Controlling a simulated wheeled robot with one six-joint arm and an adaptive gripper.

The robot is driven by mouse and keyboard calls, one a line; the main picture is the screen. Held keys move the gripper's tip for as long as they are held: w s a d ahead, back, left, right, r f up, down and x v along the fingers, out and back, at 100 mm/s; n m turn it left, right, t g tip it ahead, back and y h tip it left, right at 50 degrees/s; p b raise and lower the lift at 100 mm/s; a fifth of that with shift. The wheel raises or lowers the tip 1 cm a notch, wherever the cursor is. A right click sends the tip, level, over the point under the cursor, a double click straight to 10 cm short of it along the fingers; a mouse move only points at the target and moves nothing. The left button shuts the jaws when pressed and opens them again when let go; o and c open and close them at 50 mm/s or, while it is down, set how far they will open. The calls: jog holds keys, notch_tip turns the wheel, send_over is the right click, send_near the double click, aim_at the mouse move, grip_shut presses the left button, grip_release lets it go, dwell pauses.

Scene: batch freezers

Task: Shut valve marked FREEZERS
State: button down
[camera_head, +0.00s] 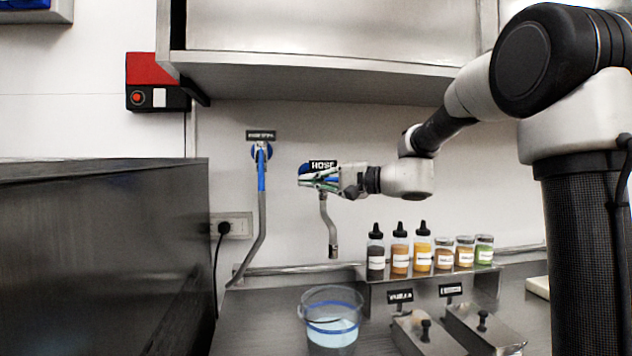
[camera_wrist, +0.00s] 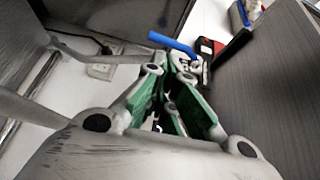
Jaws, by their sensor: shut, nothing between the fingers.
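The left wall valve (camera_head: 262,152) has a blue lever (camera_head: 262,172) hanging straight down along its grey pipe. The sign above it (camera_head: 261,135) is too blurred to read surely. The second valve, to the right, carries a sign reading HOSE (camera_head: 323,165); my gripper partly hides it. My gripper (camera_head: 303,182) is shut and empty, in front of the HOSE valve and pointing left, right of the left valve's lever. In the wrist view, my gripper (camera_wrist: 174,82) shows green finger pads, and a blue lever (camera_wrist: 172,42) lies beyond the fingertips, apart from them.
A metal shelf (camera_head: 320,70) overhangs the valves. A dark cabinet (camera_head: 110,250) stands at left. A bucket (camera_head: 331,340) sits below on the counter. Bottles and jars stand on a rack (camera_head: 440,274) at right. A red and black switch box (camera_head: 155,82) is on the wall.

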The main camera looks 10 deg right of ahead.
aim_at(261, 169)
jog(key=x, duration=0.9)
jog(key=shift+w+a+f, duration=0.15)
jog(key=shift+w+f, duration=0.05)
